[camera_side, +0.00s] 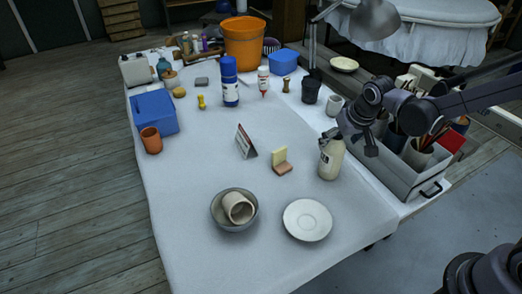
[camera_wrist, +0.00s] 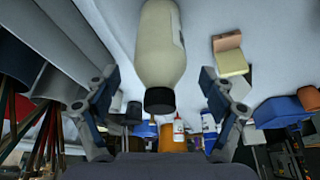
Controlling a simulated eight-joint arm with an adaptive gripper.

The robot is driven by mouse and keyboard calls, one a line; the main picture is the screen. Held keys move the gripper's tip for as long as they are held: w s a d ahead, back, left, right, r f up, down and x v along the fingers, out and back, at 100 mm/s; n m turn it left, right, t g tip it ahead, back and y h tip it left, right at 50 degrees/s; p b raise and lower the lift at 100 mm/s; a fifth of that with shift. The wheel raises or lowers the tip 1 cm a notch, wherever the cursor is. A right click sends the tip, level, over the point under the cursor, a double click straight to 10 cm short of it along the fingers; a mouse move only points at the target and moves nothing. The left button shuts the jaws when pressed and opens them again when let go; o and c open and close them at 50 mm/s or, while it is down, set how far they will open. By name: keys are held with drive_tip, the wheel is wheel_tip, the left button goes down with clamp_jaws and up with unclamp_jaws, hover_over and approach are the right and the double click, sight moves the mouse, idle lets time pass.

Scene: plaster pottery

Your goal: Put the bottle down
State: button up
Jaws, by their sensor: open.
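The bottle (camera_side: 330,162) is cream-coloured with a dark cap and stands upright on the white-covered table (camera_side: 200,180), near its right side. My gripper (camera_side: 350,143) is beside the bottle's upper part, on its right. In the wrist view the bottle (camera_wrist: 161,45) appears upside down between my two spread fingers (camera_wrist: 160,78), with its black cap toward me. A gap shows on each side of it, so my gripper is open and holds nothing. My finger hides part of the bottle's top in the side view.
A yellow and a tan block (camera_side: 280,160) and a folded card (camera_side: 245,141) stand left of the bottle. A saucer (camera_side: 307,220) and a bowl (camera_side: 220,215) holding a cup are in front. A grey crate (camera_side: 400,178) of tools is close on the right. The table's middle left is clear.

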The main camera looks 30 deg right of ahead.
drive_tip(key=d+v, duration=0.1)
drive_tip(key=v, duration=0.6)
drive_tip(key=s+r+n+t+y, duration=0.1)
drive_tip(key=s+r+n+t, duration=0.1)
drive_tip(key=s, duration=1.1)
drive_tip(key=shift+d+r+n+t, duration=0.25)
drive_tip(key=shift+r+n+t, duration=0.15)
